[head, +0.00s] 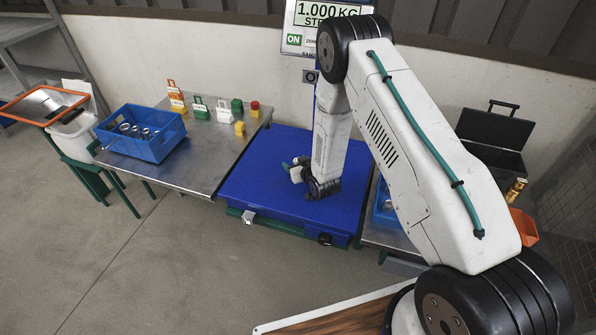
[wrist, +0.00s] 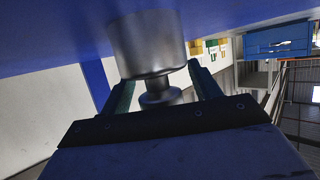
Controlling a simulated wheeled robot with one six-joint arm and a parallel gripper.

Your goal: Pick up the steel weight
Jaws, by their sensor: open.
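The steel weight (wrist: 150,45) is a grey metal cylinder with a narrower neck and knob. It stands on the blue scale platform (head: 262,180), which fills the top of the tilted wrist view. My gripper (wrist: 160,82) is open, with one green finger on each side of the weight's neck and knob. I cannot tell whether either finger touches it. In the head view my gripper (head: 289,166) is low over the platform, and I cannot make out the weight there. The scale display (head: 319,14) reads 1.000 KG, partly covered by my arm.
A steel table (head: 190,172) left of the scale holds a blue crate (head: 158,148) with metal parts, and several coloured blocks. A wall stands close behind. An open black case (head: 494,133) is at the right. Grey floor (head: 150,270) is clear in front.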

